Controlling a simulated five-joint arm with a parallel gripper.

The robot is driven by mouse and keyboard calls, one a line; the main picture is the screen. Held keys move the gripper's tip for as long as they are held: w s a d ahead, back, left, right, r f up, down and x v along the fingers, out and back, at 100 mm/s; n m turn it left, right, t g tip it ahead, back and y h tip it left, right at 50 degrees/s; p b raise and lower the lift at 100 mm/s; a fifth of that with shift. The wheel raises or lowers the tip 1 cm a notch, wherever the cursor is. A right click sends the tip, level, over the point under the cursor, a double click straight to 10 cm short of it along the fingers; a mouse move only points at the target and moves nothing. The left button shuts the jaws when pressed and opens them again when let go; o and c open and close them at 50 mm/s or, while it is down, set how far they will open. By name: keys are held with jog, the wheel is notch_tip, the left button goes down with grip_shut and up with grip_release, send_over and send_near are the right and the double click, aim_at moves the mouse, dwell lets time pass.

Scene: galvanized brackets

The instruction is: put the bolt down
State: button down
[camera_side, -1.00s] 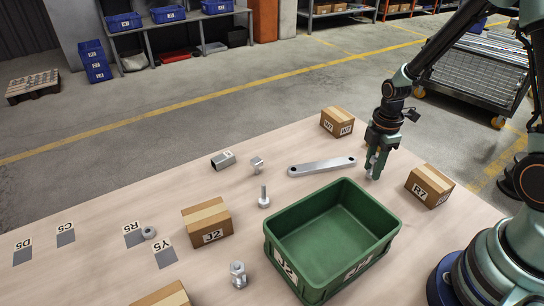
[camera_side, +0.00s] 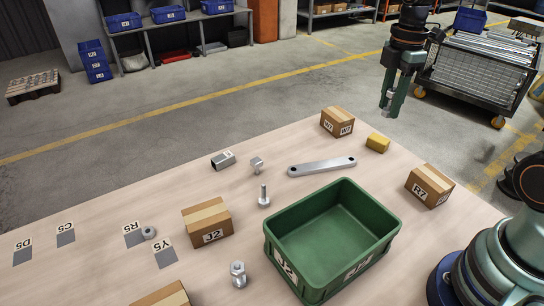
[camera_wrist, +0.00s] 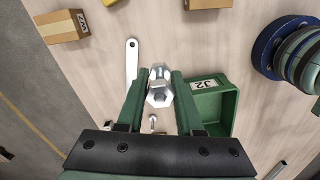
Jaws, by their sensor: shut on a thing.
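My gripper (camera_side: 392,104) is raised high above the far right of the table in the side view. Its jaws are shut on a silver hex-headed bolt (camera_side: 391,96), held between the fingertips clear of any surface. The wrist view shows the bolt (camera_wrist: 159,97) between the green fingers of my gripper (camera_wrist: 160,84). Another bolt (camera_side: 264,198) stands head-down on the table left of the green bin. A thicker bolt (camera_side: 238,274) stands nearer the front.
The open green bin (camera_side: 283,262) looks empty.

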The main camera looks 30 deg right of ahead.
jog(key=s+a+r+n, duration=0.15)
jog(key=a+n, duration=0.35)
jog(key=a, duration=0.9)
jog(key=n, duration=0.4)
send_over(316, 249)
notch_tip(316, 249, down, 20)
jog(key=shift+r, duration=0.25)
jog(key=shift+f, duration=0.15)
jog(key=c, duration=0.6)
grip_release()
jog(key=shift+o, duration=0.2)
